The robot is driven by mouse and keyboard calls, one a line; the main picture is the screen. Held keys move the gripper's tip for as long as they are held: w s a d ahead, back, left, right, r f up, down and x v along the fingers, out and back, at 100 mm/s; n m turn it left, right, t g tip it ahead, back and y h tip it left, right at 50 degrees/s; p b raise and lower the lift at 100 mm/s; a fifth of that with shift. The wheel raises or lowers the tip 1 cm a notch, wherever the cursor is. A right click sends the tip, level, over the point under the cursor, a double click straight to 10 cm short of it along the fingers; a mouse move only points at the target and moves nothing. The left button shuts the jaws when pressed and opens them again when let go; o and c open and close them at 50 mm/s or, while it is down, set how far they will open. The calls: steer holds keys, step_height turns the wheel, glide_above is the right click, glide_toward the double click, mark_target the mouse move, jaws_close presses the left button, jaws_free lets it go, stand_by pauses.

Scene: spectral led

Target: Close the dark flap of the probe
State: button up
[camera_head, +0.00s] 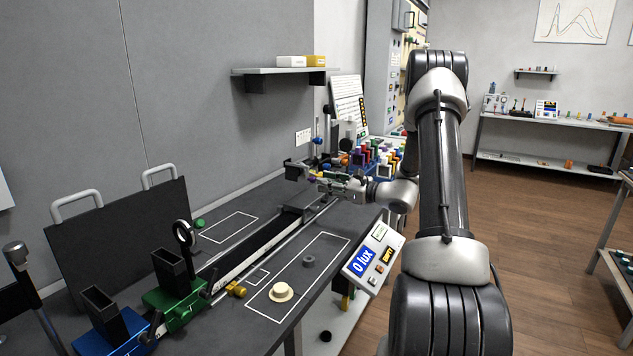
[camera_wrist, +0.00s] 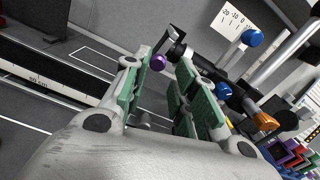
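In the wrist view a black probe part (camera_wrist: 180,52) with an angled dark plate (camera_wrist: 171,34), possibly the flap, lies just beyond my fingertips. A small purple knob (camera_wrist: 158,62) shows beside it, near the tip of my left finger. My gripper (camera_wrist: 168,68) is open, its green-padded fingers apart, with nothing clearly held between them. In the head view my gripper (camera_head: 322,180) is at the far end of the rail, close to the dark probe head (camera_head: 292,171). It partly hides the probe there, and the flap's exact angle is unclear.
A long rail (camera_head: 262,246) runs along the bench, with green (camera_head: 178,305) and blue (camera_head: 108,335) carriages at its near end. A display (camera_head: 365,260) reads 0 lux. Blue (camera_wrist: 223,90) and orange (camera_wrist: 264,121) knobs stand right of my fingers. Coloured blocks (camera_head: 375,158) crowd the far bench.

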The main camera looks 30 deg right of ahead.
steer(key=v, duration=0.6)
steer(key=shift+s, duration=0.3)
steer(key=shift+d, duration=0.2)
